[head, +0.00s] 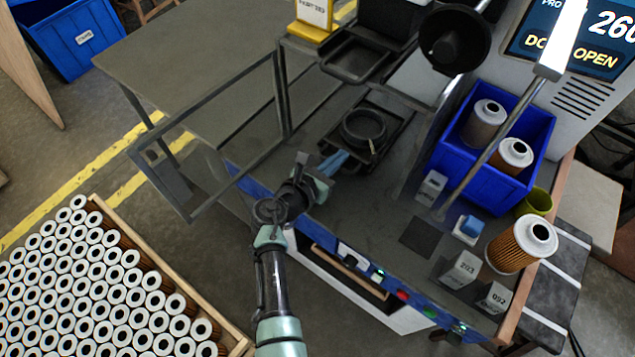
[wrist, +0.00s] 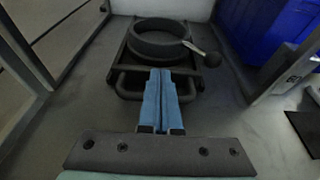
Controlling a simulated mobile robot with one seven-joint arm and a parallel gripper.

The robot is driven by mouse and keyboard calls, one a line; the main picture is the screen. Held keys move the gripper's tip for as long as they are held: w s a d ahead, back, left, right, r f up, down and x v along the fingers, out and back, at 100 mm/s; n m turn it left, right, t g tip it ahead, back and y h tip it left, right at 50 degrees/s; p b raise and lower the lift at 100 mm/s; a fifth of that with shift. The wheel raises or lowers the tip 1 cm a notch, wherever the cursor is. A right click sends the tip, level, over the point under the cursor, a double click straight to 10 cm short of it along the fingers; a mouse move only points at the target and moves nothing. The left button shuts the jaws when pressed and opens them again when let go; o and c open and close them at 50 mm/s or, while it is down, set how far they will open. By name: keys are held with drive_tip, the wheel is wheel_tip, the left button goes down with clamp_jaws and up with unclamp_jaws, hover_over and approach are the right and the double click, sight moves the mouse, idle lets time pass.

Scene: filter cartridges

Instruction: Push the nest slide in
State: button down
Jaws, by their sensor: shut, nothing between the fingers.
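The nest slide (head: 388,152) is a dark flat tray on the machine's grey bed, carrying a round black ring nest (head: 364,128). In the wrist view the slide (wrist: 190,82) has a bar handle (wrist: 126,86) across its near end, and the ring (wrist: 160,40) sits behind it.
An open framed guard door (head: 212,135) stands left of the slide. A blue bin (head: 461,165) with cartridges stands at the right, with a lone cartridge (head: 521,243) nearby. A control strip (head: 400,296) with buttons lines the front edge. A crate of cartridges (head: 211,317) is lower left.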

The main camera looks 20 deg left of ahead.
sight(354, 141)
drive_tip(key=w, duration=0.1)
drive_tip(key=w+d, duration=0.1)
drive_tip(key=w, duration=0.1)
drive_tip(key=w+b, duration=0.1)
drive_tip(key=shift+w+d+f, duration=0.1)
drive_tip(key=shift+w+d, duration=0.05)
drive_tip(key=shift+d, duration=0.15)
drive_tip(key=shift+r, duration=0.3)
